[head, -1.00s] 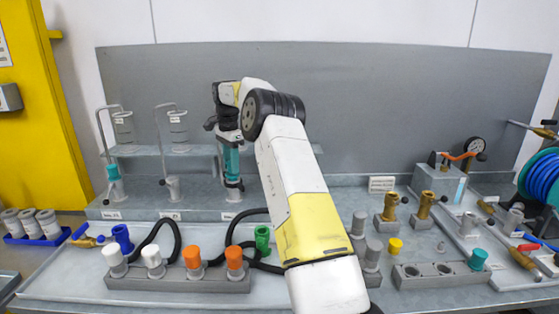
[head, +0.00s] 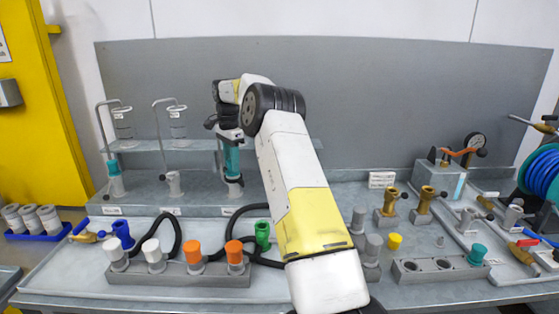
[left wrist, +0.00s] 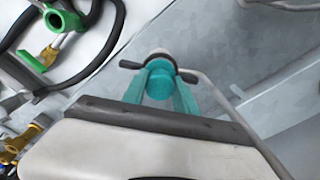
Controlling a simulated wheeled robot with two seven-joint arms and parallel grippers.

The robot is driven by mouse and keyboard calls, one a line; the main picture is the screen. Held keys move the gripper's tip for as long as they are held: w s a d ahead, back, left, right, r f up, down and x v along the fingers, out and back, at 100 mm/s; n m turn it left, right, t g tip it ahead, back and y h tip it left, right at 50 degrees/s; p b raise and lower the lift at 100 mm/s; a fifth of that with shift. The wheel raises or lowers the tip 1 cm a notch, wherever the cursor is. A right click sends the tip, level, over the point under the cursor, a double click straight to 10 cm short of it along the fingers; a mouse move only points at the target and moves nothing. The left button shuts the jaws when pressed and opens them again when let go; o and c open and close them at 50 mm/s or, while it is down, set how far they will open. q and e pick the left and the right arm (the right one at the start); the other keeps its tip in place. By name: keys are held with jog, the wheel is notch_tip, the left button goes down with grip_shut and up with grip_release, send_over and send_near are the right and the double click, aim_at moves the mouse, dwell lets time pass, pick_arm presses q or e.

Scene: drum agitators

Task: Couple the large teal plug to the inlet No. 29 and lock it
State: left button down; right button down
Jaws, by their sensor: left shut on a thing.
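My left gripper (head: 231,172) reaches the rightmost of three stations on the grey back ledge. It points down and is shut on the large teal plug (left wrist: 159,86), whose round teal end shows between the fingers in the left wrist view. The plug is at the top of the grey inlet stub (head: 235,190). I cannot tell how far the plug is seated, and the number on the label below is not readable. My right gripper is not in view.
Another teal fitting (head: 115,186) and a bare grey stub (head: 174,184) stand left on the ledge, with bent pipes beside them. In front are a rack of white and orange caps (head: 180,279), a green fitting (head: 262,236) and black hoses. Brass fittings (head: 424,202) stand right.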

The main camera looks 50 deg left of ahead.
pick_arm(q)
jog(key=shift+f, duration=0.1)
jog(key=c, duration=0.9)
grip_release()
notch_tip(320, 180, up, 7)
jog(key=shift+a, duration=0.1)
jog(key=shift+r, duration=0.4)
